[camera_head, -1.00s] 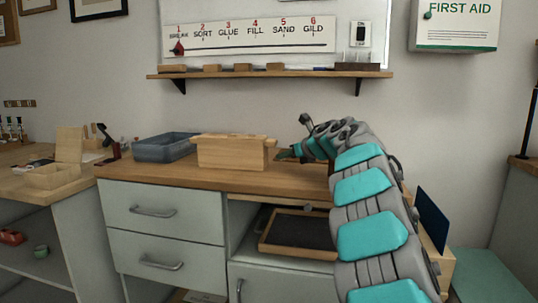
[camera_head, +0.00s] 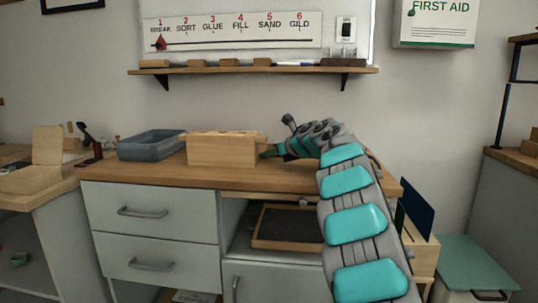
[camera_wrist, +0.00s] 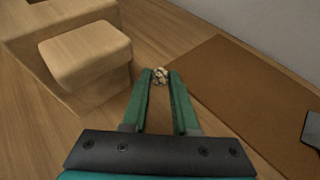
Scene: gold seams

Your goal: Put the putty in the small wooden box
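A small pale, speckled lump (camera_wrist: 160,76) lies on the bench top in the wrist view, just at my fingertips; I cannot tell whether it is the putty. My gripper (camera_wrist: 160,84) is open, its two green fingers apart and pointing at the lump. In the head view my gripper (camera_head: 268,152) is low over the bench at the right end of a wooden box with projecting ends (camera_head: 222,150), which partly hides it. A small open wooden box with a raised lid (camera_head: 30,181) stands on the left bench.
A grey-blue bin (camera_head: 148,147) stands left of the middle wooden box on the bench (camera_head: 170,175). In the wrist view a wooden block shape (camera_wrist: 88,58) is close on the left and a brown mat (camera_wrist: 250,90) lies on the right. An open shelf below holds a dark-bottomed tray (camera_head: 290,228).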

